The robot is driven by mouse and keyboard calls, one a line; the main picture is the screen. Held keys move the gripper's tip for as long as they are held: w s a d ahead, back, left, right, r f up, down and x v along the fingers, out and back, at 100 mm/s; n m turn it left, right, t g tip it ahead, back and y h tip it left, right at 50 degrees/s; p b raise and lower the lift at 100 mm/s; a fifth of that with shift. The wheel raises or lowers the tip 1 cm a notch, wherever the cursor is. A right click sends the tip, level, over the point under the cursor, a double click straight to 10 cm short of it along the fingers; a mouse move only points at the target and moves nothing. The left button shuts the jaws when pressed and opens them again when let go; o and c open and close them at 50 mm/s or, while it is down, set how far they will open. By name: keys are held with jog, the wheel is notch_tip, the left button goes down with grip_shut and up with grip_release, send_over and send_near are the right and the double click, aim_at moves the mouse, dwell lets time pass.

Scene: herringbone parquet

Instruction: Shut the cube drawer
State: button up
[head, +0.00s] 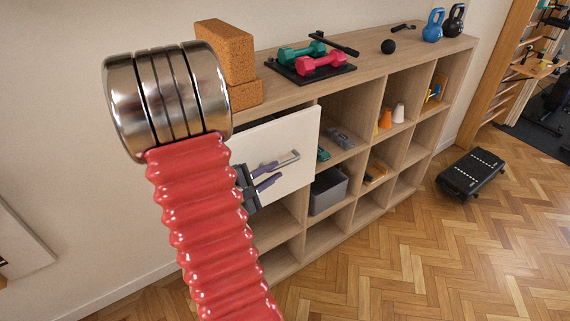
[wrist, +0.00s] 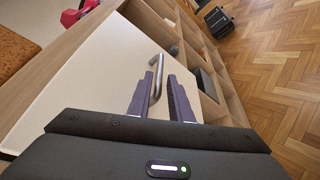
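The cube drawer (head: 300,130) has a cream front with a grey bar handle (head: 289,158). It sits in the top row of the wooden cube shelf, and its front appears to stand out from the shelf face. How far out is hard to tell. My gripper (head: 279,169) is at the handle, its two fingers apart. In the wrist view, the handle (wrist: 156,68) shows between the fingertips of my gripper (wrist: 160,77), with a gap on the right side. The drawer front (wrist: 95,85) fills the left. My arm hides part of the drawer in the head view.
The wooden shelf (head: 375,65) carries cork blocks (head: 225,50), dumbbells (head: 320,64) on a black tray, a black ball (head: 388,46) and kettlebells (head: 433,25). A grey bin (head: 328,190) sits in a lower cubby. A black step platform (head: 471,172) stands on open parquet at right.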

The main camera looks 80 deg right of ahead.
aim_at(281, 166)
jog(key=shift+x, duration=3.2)
jog(key=shift+c, duration=0.4)
